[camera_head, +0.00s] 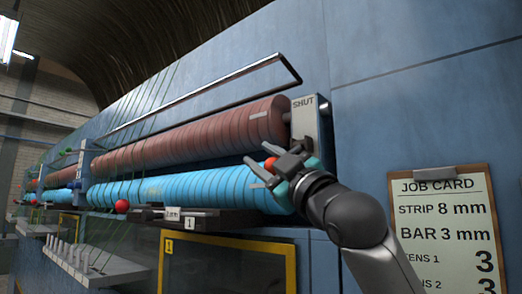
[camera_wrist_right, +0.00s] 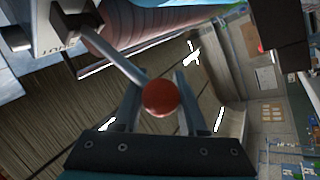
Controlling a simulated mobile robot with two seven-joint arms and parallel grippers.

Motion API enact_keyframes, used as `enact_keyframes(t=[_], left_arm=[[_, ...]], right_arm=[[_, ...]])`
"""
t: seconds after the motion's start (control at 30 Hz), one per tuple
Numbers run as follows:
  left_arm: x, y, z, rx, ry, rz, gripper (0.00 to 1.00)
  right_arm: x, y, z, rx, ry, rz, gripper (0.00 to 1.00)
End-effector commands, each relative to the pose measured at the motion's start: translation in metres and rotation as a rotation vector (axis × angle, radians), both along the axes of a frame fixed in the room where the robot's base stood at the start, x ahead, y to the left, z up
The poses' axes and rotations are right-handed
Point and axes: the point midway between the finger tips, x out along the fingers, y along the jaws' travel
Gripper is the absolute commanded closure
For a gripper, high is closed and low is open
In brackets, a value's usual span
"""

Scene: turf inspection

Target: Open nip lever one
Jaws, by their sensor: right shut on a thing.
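Nip lever one shows as a metal rod (camera_wrist_right: 118,55) with a red ball knob (camera_wrist_right: 160,98) in the right wrist view. The rod runs from a dark pivot on a pale end plate (camera_wrist_right: 45,25) to the knob. In the head view the knob (camera_head: 270,163) is partly hidden by my right gripper (camera_head: 266,174). That gripper is shut on the knob, with a finger on either side of it. The end plate (camera_head: 306,125) reads SHUT and stands at the right end of the rollers. My left gripper is not in view.
A red-brown roller (camera_head: 190,137) lies above a blue roller (camera_head: 190,190). A metal rail (camera_head: 200,92) runs above them. Another red ball (camera_head: 122,206) sits farther left. A job card (camera_head: 445,230) hangs on the blue panel at right. A yellow-framed window (camera_head: 228,265) is below.

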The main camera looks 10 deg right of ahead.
Motion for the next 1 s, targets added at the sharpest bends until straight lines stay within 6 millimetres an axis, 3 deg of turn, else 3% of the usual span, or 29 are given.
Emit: enact_keyframes(t=[0.3,0.8,0.83,1.0], left_arm=[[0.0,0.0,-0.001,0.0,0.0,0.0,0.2],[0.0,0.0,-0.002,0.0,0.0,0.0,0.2],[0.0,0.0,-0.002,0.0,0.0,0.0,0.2],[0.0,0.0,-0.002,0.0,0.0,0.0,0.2]], right_arm=[[0.006,-0.005,-0.014,0.008,0.017,-0.004,1.0],[0.007,-0.005,-0.017,0.008,0.022,-0.001,1.0],[0.007,-0.005,-0.017,0.008,0.022,-0.001,0.58],[0.007,-0.005,-0.016,0.008,0.022,-0.003,0.38]])
